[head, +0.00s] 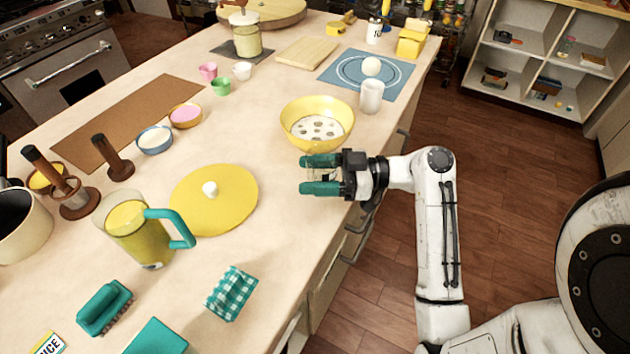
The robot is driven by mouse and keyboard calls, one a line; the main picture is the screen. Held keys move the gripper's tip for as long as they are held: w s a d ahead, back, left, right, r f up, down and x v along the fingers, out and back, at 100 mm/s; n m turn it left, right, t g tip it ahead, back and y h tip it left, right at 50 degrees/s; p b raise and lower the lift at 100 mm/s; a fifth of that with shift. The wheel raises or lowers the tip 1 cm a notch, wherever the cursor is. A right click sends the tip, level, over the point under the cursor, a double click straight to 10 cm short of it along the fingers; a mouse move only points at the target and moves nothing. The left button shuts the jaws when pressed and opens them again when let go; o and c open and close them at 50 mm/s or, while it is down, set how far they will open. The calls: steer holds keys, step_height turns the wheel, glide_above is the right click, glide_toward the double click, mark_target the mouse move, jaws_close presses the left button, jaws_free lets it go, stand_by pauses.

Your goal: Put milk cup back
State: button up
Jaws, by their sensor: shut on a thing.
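My gripper (318,175), with teal fingers, is above the counter's right edge, just in front of the yellow bowl. It is shut on a small, faint, clear-looking thing between the fingers; its shape is hard to make out, and I cannot tell whether it is the milk cup. Small cups stand together farther back: a white cup (242,71), a pink cup (208,71) and a green cup (221,86). A taller white cup (371,97) stands at the near edge of the blue mat (398,82). No cup is clearly labelled as milk.
The yellow bowl (290,118) holds white contents with dark spots. A yellow lid (232,211), a pitcher (135,232) and a checkered cloth (231,293) lie nearer. Small bowls (155,139) stand to the left. Bare counter (250,150) lies left of my gripper.

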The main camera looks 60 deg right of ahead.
steer(key=shift+f, duration=1.45)
steer(key=shift+f, duration=0.25)
steer(key=o, duration=1.2)
steer(key=shift+r, duration=0.1)
steer(key=shift+r, duration=0.15)
steer(key=shift+s+d, duration=0.1)
steer(key=shift+s, duration=0.05)
steer(key=b+v, duration=0.2)
steer(key=v, duration=0.9)
steer(key=shift+s+d, duration=0.15)
steer(key=shift+s, duration=0.2)
